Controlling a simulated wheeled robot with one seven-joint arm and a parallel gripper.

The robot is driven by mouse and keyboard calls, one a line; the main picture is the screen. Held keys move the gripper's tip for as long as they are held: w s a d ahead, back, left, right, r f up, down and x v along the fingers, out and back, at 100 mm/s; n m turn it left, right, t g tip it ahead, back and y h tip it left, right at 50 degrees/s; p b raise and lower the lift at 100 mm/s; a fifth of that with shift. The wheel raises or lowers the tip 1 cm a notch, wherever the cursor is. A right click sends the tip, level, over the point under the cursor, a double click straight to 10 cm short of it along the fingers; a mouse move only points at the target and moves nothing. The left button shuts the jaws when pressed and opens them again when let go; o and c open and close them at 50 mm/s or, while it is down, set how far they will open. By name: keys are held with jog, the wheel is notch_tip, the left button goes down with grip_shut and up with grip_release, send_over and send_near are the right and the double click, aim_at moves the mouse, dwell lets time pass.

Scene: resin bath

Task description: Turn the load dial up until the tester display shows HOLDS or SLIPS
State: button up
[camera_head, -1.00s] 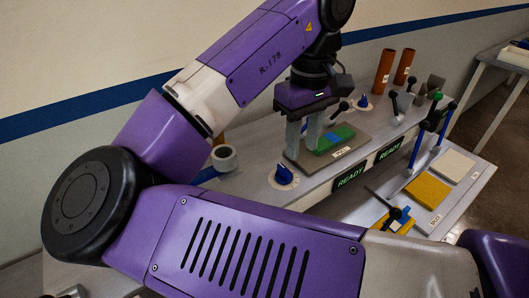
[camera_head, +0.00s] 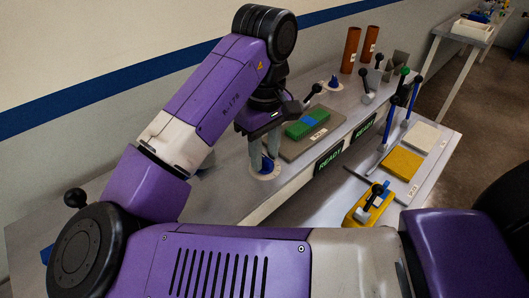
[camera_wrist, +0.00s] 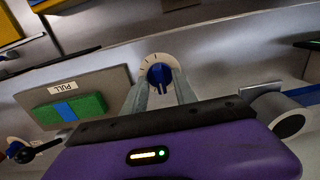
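A blue load dial on a white marked disc (camera_head: 267,171) sits on the grey bench; it also shows in the wrist view (camera_wrist: 160,75). My gripper (camera_head: 264,158) points down over this dial, one finger on each side. In the wrist view my gripper (camera_wrist: 160,88) has its fingers apart, with the blue knob between them; whether they touch it I cannot tell. The near tester display (camera_head: 329,163) reads READY in green, and so does the farther display (camera_head: 363,127). A second blue dial (camera_head: 333,83) stands farther along the bench.
A green block with a blue band (camera_head: 307,122) lies on a plate labelled PULL (camera_wrist: 110,80), close beside the gripper.

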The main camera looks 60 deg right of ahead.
grip_shut()
